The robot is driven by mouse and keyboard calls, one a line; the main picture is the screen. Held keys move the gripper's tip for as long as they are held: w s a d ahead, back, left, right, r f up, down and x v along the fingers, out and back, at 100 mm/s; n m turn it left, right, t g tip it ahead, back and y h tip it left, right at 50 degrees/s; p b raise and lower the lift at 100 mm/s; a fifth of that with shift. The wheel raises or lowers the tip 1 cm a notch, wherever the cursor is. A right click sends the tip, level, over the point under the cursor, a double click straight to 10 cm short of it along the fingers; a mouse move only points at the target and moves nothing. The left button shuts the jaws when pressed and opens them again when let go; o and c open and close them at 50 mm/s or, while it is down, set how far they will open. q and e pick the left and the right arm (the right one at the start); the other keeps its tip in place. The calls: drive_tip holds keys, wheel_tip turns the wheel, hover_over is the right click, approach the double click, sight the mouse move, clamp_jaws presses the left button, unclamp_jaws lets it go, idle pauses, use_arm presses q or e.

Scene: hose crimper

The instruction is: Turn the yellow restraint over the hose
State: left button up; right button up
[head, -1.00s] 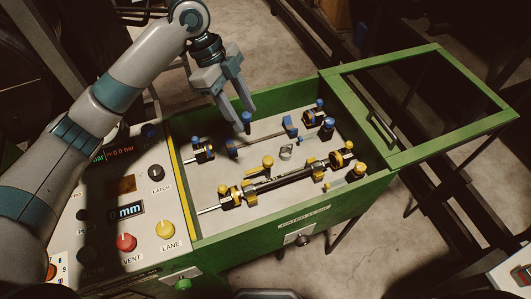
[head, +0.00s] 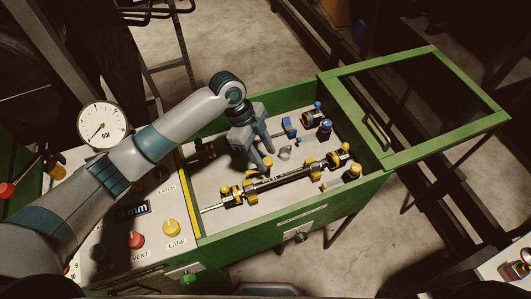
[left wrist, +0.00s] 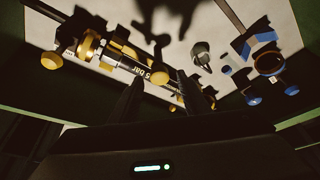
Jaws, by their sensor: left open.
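The black hose (head: 283,179) lies along the front lane of the green bench's bed, held by yellow-and-black fittings. It also shows in the left wrist view (left wrist: 130,65), with "5 bar" lettering on it. The yellow restraint (head: 268,162), a round-ended knob, stands at the hose's back side near mid-length. A yellow knob (left wrist: 160,78) shows between my finger shapes in the left wrist view. My left gripper (head: 261,163) is open and pointed down at the restraint, its fingers partly hiding it. I cannot tell whether they touch it. My right gripper is out of view.
Blue-knobbed fittings (head: 325,126) stand on the back lane. A small grey part (head: 285,154) sits between the lanes. The green open-framed lid (head: 440,98) extends right. The control panel's yellow LANE button (head: 171,227) is at left. Green walls edge the bed.

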use_arm(q)
drive_tip(key=shift+s+d+f, duration=0.1)
drive_tip(key=shift+d+f, duration=0.05)
drive_tip(key=shift+f, duration=0.35)
clamp_jaws()
